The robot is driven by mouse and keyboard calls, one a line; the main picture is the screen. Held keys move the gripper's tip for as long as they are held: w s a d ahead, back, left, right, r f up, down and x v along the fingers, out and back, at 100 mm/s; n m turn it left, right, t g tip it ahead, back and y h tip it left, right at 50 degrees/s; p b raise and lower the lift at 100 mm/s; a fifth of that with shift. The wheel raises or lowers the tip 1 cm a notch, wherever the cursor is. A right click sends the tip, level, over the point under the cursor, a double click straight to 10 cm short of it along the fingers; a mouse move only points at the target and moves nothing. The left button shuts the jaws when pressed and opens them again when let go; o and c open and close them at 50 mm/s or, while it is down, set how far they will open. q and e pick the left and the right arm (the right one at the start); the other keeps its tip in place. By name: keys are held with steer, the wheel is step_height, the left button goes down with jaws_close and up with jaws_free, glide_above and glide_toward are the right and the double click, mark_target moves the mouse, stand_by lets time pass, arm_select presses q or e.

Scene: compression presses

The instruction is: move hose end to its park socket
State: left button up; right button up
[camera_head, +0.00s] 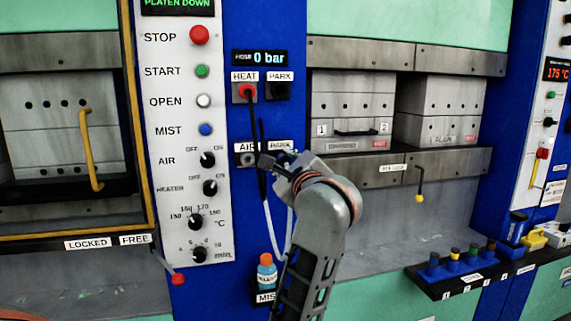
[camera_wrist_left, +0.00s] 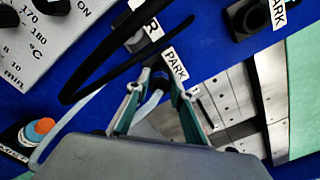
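My left gripper (camera_head: 278,160) is at the blue panel, just below the PARK label of the AIR row. In the left wrist view its two fingers (camera_wrist_left: 159,80) close in on a dark hose end (camera_wrist_left: 158,77) right under the PARK label (camera_wrist_left: 175,63). A pale hose (camera_wrist_left: 149,106) runs back from between the fingers. The park socket there is hidden behind the fingers and hose end, so I cannot tell how deep the end sits. The AIR socket (camera_head: 246,158), left of the gripper, is a grey ring that looks empty. My right gripper is out of view.
A red plug (camera_head: 246,91) with a black hose sits in the HEAT socket, and the hose hangs beside my gripper. The upper park socket (camera_head: 279,91) is above. A blue bottle with an orange cap (camera_head: 266,272) stands below. The control panel (camera_head: 170,120) is left.

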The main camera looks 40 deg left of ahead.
arm_select(q)
steer(key=o, duration=0.3)
steer(key=shift+d, duration=0.1)
